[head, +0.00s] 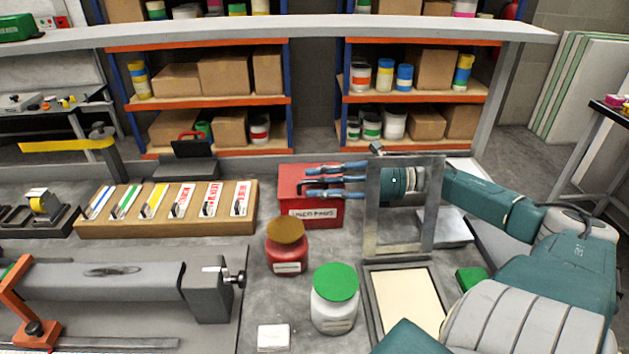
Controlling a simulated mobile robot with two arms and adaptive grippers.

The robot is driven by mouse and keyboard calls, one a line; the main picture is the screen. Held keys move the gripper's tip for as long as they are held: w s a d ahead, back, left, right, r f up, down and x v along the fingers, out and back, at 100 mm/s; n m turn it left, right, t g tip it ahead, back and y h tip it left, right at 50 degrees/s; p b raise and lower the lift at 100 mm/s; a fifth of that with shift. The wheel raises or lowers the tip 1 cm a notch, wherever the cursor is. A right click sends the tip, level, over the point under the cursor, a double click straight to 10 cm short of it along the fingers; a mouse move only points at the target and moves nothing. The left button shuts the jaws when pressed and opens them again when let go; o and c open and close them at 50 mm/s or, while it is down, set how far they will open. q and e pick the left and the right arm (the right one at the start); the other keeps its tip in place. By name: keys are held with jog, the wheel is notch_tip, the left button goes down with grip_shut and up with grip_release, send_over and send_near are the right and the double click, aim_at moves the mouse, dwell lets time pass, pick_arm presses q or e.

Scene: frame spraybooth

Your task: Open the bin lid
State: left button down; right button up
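The bin is a red box (317,214) with a white label on its front, on the bench in the middle of the head view. I cannot tell whether its lid is shut, because my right gripper covers much of its top. My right gripper (306,181) points left over the bin's top, its blue and dark fingers spread apart with nothing visible between them. Whether a finger touches the lid cannot be told. My teal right arm comes in from the right, and its wrist shows through an upright metal frame. My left gripper is not in view.
The metal frame (371,220) stands right of the bin. A red jar with a brown lid (287,255) and a white jar with a green lid (335,308) stand in front. A wooden card holder (150,228) is left. A cream panel (408,302) lies at front right.

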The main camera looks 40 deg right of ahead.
jog(key=shift+w+a, duration=0.25)
jog(key=shift+a, duration=0.1)
jog(key=shift+c, duration=0.5)
grip_shut()
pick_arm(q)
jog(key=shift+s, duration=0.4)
pick_arm(e)
jog(key=shift+r, duration=0.15)
